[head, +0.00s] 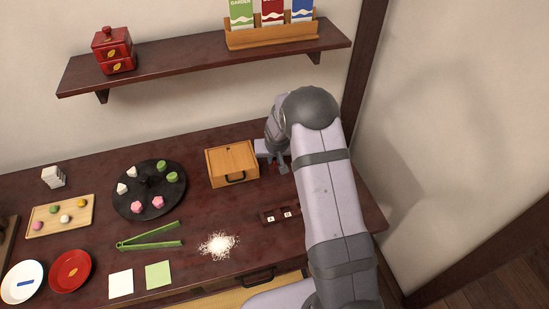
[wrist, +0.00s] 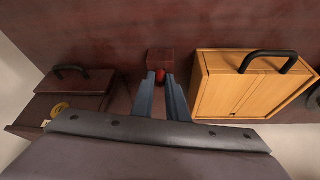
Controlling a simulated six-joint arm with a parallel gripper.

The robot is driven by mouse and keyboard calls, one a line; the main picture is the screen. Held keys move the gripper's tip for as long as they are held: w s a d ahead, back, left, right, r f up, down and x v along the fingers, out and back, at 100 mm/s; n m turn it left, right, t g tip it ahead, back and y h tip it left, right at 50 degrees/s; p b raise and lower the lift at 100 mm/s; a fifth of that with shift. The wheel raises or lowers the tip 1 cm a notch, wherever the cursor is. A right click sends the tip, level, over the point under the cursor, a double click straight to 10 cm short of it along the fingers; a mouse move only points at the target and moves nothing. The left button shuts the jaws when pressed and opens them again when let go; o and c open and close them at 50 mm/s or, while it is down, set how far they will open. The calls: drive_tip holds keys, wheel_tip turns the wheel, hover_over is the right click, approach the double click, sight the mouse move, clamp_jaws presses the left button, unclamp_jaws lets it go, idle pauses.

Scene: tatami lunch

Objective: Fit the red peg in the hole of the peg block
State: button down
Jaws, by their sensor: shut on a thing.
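The red peg (wrist: 161,76) shows as a small red piece between the fingertips of my gripper (wrist: 162,84) in the wrist view. My gripper is shut on it. A dark red-brown block (wrist: 160,57), which looks like the peg block, stands right beyond the fingertips. The peg's end is close to its near face; I cannot tell whether it touches or enters a hole. In the head view my gripper (head: 282,167) is low over the table, right of the wooden box. The peg and the block cannot be made out there.
The wooden box (head: 232,163) stands close beside my gripper; its black handle (wrist: 268,60) shows in the wrist view. A small dark panel (head: 281,214) lies nearer the front. A round black tray (head: 149,188), green tongs (head: 150,236) and white grains (head: 217,245) lie left.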

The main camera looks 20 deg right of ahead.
drive_tip(key=shift+f, duration=0.15)
drive_tip(key=c, duration=1.7)
unclamp_jaws()
drive_tip(key=shift+o, duration=0.2)
drive_tip(key=b+v, duration=0.1)
drive_tip(key=v, duration=0.6)
drive_tip(key=shift+s, duration=0.2)
